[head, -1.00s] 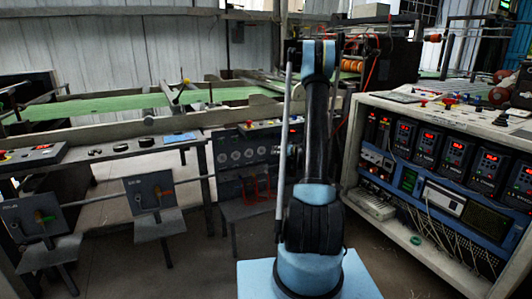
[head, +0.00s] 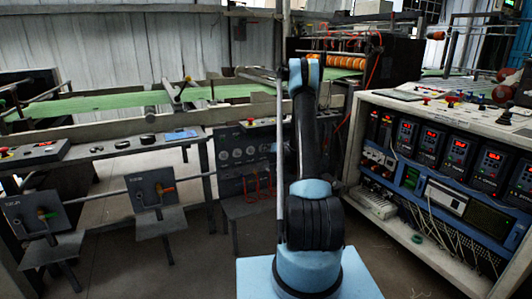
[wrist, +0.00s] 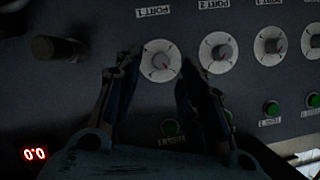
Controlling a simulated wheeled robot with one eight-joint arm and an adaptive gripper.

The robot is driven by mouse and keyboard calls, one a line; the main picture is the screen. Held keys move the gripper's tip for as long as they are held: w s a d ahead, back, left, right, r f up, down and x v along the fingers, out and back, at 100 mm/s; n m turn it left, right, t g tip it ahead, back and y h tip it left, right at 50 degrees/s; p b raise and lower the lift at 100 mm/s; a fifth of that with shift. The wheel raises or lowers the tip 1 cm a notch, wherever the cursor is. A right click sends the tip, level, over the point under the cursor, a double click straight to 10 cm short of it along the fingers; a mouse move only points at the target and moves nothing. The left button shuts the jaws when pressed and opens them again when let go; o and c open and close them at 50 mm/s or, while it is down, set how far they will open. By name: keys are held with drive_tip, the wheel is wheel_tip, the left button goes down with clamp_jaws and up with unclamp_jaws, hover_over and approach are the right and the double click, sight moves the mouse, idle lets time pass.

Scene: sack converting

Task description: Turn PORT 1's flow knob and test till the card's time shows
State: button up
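The PORT 1 flow knob (wrist: 163,62) is a grey knob on a white round dial with a small red mark, upside down in the wrist view. My gripper (wrist: 156,66) is open, with its two dark fingers apart on either side of this dial. I see no finger closed on the knob. A red display (wrist: 35,155) reads 0.0, inverted. In the head view the dark panel with several dials (head: 238,155) stands behind my arm, which hides my gripper there. I cannot make out the card.
The PORT 2 dial (wrist: 219,52) is close to the right finger, with more dials beyond it. A dark cylindrical post (wrist: 58,48) sticks out left of the gripper. In the head view, a rack of drives (head: 440,145) stands to the right and grey lever boxes (head: 150,188) to the left.

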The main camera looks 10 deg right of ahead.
drive_tip(key=shift+x, duration=1.45)
clamp_jaws()
drive_tip(key=shift+d+m+y, duration=0.15)
drive_tip(key=shift+m+y, duration=0.45)
drive_tip(key=shift+m, duration=0.3)
unclamp_jaws()
